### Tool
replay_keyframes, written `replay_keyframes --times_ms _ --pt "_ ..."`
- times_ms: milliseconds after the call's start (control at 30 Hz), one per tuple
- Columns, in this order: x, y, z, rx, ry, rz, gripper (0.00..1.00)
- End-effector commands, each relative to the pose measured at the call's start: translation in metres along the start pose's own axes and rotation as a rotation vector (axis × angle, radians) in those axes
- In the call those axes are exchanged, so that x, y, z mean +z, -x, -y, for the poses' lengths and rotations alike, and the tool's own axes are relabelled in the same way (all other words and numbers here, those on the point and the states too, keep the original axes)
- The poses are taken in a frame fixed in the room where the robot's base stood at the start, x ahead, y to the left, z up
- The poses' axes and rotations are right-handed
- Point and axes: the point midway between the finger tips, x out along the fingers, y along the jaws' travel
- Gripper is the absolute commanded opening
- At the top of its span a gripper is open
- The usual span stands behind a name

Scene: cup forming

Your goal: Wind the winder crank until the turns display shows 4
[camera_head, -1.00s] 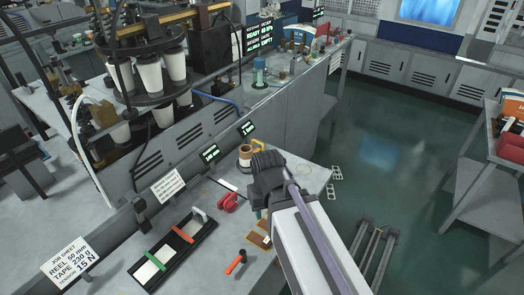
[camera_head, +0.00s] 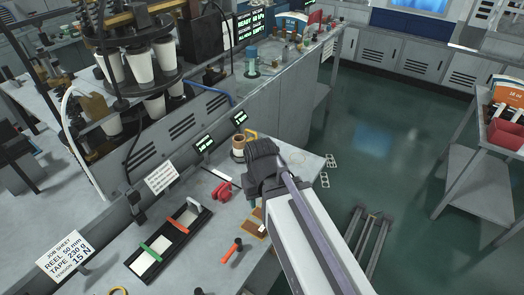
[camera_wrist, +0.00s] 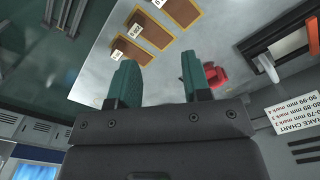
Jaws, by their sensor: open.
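My gripper (camera_wrist: 158,62) shows two teal fingers in the wrist view, spread apart with nothing between them. In the head view its dark wrist (camera_head: 270,172) hangs over the grey bench and hides the fingers and part of the bench. A brown reel (camera_head: 238,147) with a yellow part (camera_head: 251,136) behind it stands just beyond the wrist, apart from it as far as I can tell. Two small dark displays with green text, one left (camera_head: 204,144) and one right (camera_head: 240,118), stand behind; their digits are too small to read. I cannot clearly make out the crank.
A red object (camera_head: 222,190) lies left of my wrist; it also shows in the wrist view (camera_wrist: 215,76). An orange-handled tool (camera_head: 232,250) and a black tray (camera_head: 150,262) are nearer. Labelled brown boards (camera_wrist: 181,12) lie on the bench. A cup machine (camera_head: 150,85) stands behind.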

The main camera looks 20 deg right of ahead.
Motion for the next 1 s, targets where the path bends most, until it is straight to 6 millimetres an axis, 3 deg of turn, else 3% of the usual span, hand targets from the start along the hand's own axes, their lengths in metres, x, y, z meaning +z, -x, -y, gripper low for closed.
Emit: replay_keyframes --times_ms 300,367,433,567,800,900,1000 --pt "0.000 0.002 -0.004 0.000 -0.010 0.000 0.44" --pt "-0.014 0.007 -0.015 0.000 -0.036 0.000 0.44" --pt "-0.048 0.013 -0.035 0.000 -0.032 0.000 0.44" --pt "-0.092 0.017 -0.062 -0.001 0.330 0.000 0.44" --pt "-0.153 0.021 -0.095 -0.001 1.320 -0.001 0.44" --pt "-0.159 0.020 -0.096 -0.001 1.686 -0.001 0.44" --pt "-0.157 0.020 -0.095 0.000 1.907 -0.002 0.44"
